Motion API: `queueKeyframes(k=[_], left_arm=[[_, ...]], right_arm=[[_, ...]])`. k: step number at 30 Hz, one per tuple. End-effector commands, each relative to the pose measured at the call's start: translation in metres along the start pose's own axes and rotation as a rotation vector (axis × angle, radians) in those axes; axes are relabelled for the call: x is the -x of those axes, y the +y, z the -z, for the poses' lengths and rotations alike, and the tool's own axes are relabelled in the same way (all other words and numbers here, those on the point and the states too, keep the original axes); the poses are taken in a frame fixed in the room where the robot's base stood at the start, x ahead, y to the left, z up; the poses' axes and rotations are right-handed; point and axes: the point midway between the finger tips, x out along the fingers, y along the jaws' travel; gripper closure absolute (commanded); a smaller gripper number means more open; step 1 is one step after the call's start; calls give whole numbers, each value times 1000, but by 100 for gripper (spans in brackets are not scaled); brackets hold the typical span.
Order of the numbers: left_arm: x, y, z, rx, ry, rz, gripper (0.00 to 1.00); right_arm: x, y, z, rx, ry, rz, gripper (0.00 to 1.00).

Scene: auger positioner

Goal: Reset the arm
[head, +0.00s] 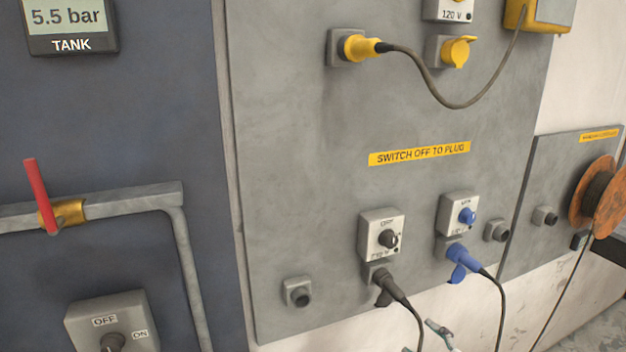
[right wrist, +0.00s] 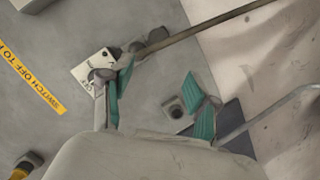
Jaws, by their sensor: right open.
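My right gripper (right wrist: 160,100) is open in the right wrist view, its teal-padded fingers spread apart with nothing between them. One finger overlaps the white switch plate (right wrist: 88,66) and a grey socket (right wrist: 174,107) shows by the other. In the head view only small grey and teal pieces, apparently my right fingertips (head: 440,333), show at the bottom edge, below the grey panel. The rest of that arm is out of the head view. My left gripper is not in view.
The grey panel (head: 300,180) carries a yellow plug (head: 362,48), a black plug (head: 388,286) and a blue plug (head: 467,258), each with a hanging cable. A red-handled valve (head: 42,195) and an OFF/ON switch (head: 112,322) stand left. An orange reel (head: 585,195) hangs right.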

Motion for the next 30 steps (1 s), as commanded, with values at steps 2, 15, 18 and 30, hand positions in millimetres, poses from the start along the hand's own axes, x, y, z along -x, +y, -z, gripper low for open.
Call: queueKeyframes(k=[2, 15, 18, 30], left_arm=[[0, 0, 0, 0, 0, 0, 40], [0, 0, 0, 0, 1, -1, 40], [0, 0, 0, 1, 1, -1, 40], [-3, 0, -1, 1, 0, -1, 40]], right_arm=[[25, -53, -30, -172, -168, 84, 40], [158, -186, -103, -631, -788, 305, 40], [186, -204, -108, -695, -894, 335, 40], [156, -277, -174, -717, -984, 374, 40]])
